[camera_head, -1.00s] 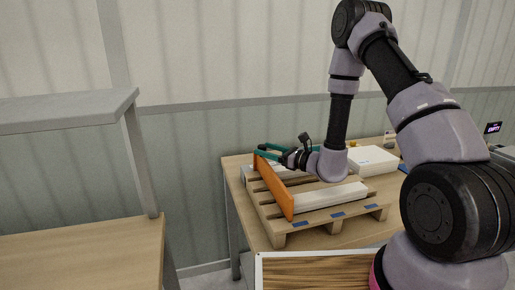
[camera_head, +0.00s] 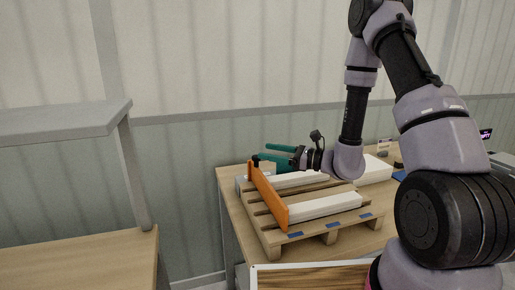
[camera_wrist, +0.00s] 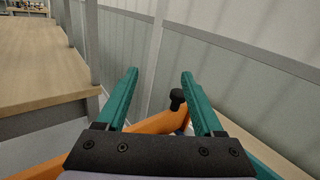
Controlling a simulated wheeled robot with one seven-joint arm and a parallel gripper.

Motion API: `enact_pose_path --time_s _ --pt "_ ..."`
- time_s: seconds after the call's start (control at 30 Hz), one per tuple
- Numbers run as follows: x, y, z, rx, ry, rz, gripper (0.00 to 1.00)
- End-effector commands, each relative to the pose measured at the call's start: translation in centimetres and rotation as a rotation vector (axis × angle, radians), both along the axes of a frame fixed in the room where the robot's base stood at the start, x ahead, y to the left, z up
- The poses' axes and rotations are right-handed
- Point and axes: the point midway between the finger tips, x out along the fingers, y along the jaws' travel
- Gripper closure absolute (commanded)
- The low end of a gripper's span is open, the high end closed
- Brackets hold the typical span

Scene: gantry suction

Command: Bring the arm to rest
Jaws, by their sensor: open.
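My gripper (camera_head: 268,156) hangs above the back left of a small wooden pallet, its teal fingers apart and pointing left. In the wrist view my gripper (camera_wrist: 158,72) is open with nothing between its fingertips. An orange board (camera_head: 267,194) stands upright along the pallet's left side. It also shows in the wrist view (camera_wrist: 152,124), under and beyond the finger bases, with a black knob (camera_wrist: 177,97) near it. Whether the fingers touch anything is not clear, but they seem clear of the board.
The pallet (camera_head: 330,237) carries white blocks (camera_head: 325,205) and sits on a wooden table (camera_head: 232,207). A white box (camera_head: 376,170) is behind my wrist. A grey shelf (camera_head: 60,122) stands over another table (camera_head: 80,262) at left. A corrugated wall (camera_head: 200,135) is behind.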

Motion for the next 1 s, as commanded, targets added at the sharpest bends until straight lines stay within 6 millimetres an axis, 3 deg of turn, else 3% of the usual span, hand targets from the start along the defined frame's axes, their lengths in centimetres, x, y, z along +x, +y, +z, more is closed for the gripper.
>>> enact_pose_path --time_s 0.03,0.2,0.47,0.7,1.0 --pt "-1.0 0.6 2.5 -0.025 -0.053 0.071 0.31" --pt "-6.0 1.5 8.0 -0.162 -0.197 0.319 0.31" --pt "-13.3 -0.4 12.4 -0.492 -0.424 0.604 0.31" --pt "-17.4 -5.1 14.4 -0.894 -0.637 0.738 0.31" --pt "-19.2 -12.9 18.7 -1.460 -0.895 0.708 0.31"
